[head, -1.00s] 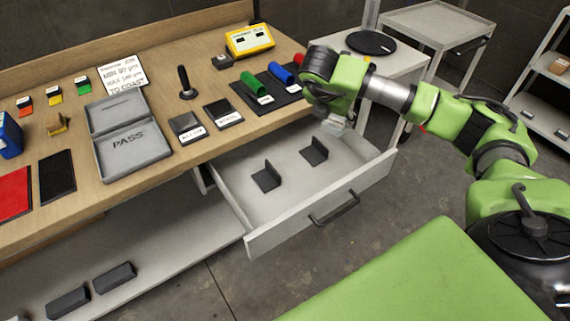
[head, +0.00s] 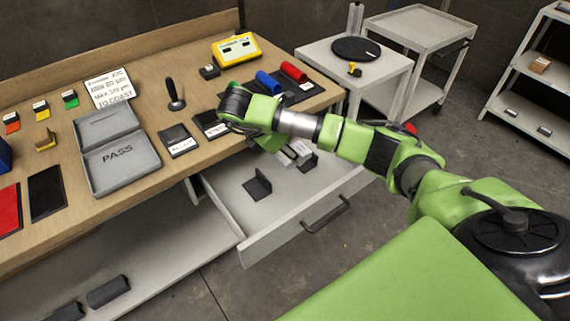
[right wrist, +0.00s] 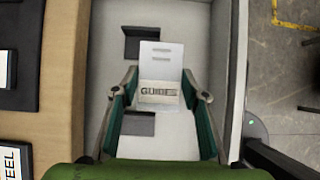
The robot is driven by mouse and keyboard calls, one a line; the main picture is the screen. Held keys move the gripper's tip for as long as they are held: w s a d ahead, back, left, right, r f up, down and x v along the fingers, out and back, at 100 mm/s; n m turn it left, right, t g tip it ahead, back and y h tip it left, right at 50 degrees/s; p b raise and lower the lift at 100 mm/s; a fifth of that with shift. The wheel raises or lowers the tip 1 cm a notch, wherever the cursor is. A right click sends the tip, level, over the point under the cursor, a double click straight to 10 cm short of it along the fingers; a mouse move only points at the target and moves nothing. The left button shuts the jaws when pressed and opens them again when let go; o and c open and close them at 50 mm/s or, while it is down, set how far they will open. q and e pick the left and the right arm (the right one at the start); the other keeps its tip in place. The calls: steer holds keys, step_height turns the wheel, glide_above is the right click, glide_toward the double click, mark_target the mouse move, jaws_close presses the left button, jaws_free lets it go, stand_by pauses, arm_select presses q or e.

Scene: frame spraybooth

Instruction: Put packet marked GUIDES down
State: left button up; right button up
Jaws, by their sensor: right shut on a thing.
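The packet marked GUIDES (right wrist: 158,96) is pale, with a dark printed label, and sits between the fingers of my right gripper (right wrist: 160,97) in the right wrist view. The gripper is shut on it. In the head view the right gripper is over the open grey drawer (head: 289,226), with the pale packet (head: 298,151) partly hidden by the arm. Two black L-shaped dividers stand in the drawer; one (head: 257,187) is clear in the head view and the other (head: 309,163) is beside the packet. I cannot tell whether the packet touches the drawer floor. My left gripper is not in view.
The wooden bench (head: 190,104) behind the drawer holds a grey PASS case (head: 121,166), a black-handled tool (head: 174,94), labelled dark pads, coloured rolls and a yellow device (head: 236,49). A side table (head: 393,69) stands at the right. The drawer's front wall and handle (head: 327,214) stick out.

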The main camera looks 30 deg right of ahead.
steer(key=shift+a+f, duration=0.45)
steer(key=shift+f, duration=0.15)
steer(key=f, duration=0.1)
steer(key=f+b, duration=0.1)
steer(key=shift+a+f+b, duration=0.3)
steer(key=shift+a+f, duration=0.05)
steer(key=shift+f, duration=0.05)
steer(key=shift+d+f, duration=0.1)
steer(key=shift+f, duration=0.3)
steer(key=shift+f+b, duration=0.6)
steer(key=shift+b, duration=0.05)
steer(key=o, duration=1.1)
steer(key=shift+o, duration=0.2)
steer(key=shift+r, duration=0.1)
